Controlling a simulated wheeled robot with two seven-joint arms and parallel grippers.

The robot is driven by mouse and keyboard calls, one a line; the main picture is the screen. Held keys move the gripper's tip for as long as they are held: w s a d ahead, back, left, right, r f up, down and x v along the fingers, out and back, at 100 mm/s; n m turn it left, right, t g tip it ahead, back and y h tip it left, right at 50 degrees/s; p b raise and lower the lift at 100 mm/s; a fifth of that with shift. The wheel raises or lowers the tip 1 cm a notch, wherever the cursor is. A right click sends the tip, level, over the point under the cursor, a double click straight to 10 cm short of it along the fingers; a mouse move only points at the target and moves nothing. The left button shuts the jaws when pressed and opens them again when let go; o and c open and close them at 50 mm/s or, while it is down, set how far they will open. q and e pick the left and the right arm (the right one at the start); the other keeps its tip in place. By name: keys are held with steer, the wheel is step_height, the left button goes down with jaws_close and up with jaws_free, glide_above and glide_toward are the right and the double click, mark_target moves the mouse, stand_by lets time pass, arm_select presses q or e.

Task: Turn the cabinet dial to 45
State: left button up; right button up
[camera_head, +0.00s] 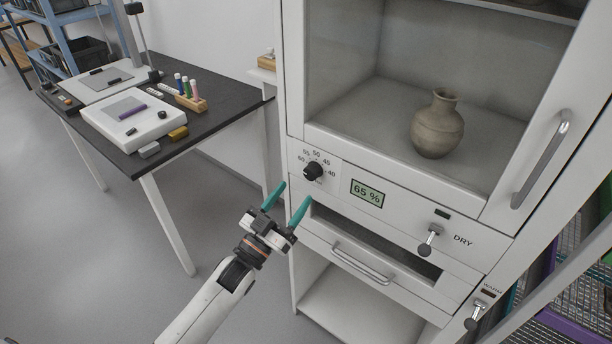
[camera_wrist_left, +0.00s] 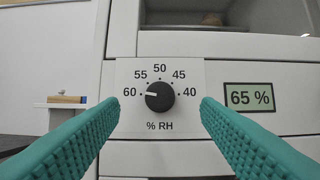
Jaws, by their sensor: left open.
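The cabinet dial (camera_head: 313,171) is a black knob on the white cabinet front, under a printed scale from 60 to 40. In the left wrist view the dial (camera_wrist_left: 159,96) sits mid-frame above "% RH", and its white mark points left, near 60. A green display (camera_head: 367,193) to its right reads 65 %; it also shows in the left wrist view (camera_wrist_left: 249,97). My left gripper (camera_head: 290,197) is open and empty, with teal fingers, just in front of and below the dial. In the wrist view its fingers (camera_wrist_left: 160,115) stand on either side of the dial, apart from it. My right gripper is not in view.
A clay jar (camera_head: 437,126) stands in the cabinet behind glass. A DRY lever (camera_head: 430,240), a WARM lever (camera_head: 478,311) and a drawer handle (camera_head: 362,264) are on the front. A dark table (camera_head: 215,118) with instruments stands left. Floor between is clear.

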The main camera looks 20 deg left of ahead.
mark_target(308, 175)
arm_select(q)
steer(key=x, duration=0.6)
steer(key=shift+w, duration=0.2)
steer(key=c, duration=1)
